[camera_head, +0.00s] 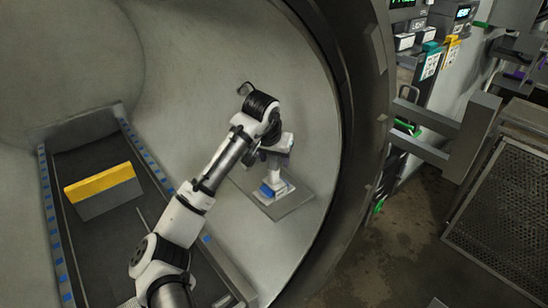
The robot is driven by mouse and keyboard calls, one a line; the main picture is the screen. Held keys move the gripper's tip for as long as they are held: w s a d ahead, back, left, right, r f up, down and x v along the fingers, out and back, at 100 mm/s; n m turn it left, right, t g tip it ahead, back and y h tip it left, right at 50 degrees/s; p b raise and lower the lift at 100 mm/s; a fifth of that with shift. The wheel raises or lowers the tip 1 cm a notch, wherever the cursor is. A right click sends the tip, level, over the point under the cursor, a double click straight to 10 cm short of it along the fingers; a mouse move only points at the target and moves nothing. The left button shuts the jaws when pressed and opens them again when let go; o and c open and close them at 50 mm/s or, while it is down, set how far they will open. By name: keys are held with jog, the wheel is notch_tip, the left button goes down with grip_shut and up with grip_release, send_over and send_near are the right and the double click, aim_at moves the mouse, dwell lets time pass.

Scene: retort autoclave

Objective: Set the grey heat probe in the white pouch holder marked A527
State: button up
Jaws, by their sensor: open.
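My gripper (275,180) is inside the round chamber, pointing down close above a small grey shelf plate (292,204) on the right wall. It is open, but its fingers are small and partly hidden by my wrist. A small white and blue piece shows at the fingertips; I cannot tell whether it is part of the gripper or a thing on the plate. A thin grey rod (146,222) lies on the chamber floor; I cannot tell if it is the heat probe. No marking A527 is readable, and I cannot make out the white pouch holder for certain.
A yellow-topped grey block (101,190) sits on the dark floor tray, between rails with blue marks (50,217). The thick dark chamber rim (352,130) curves right of my arm. Outside stand teal and yellow tagged items (430,62) and a mesh-sided metal frame (508,205).

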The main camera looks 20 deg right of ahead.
jog(key=b+v, duration=0.1)
jog(key=v, duration=1.3)
jog(key=shift+b, duration=0.35)
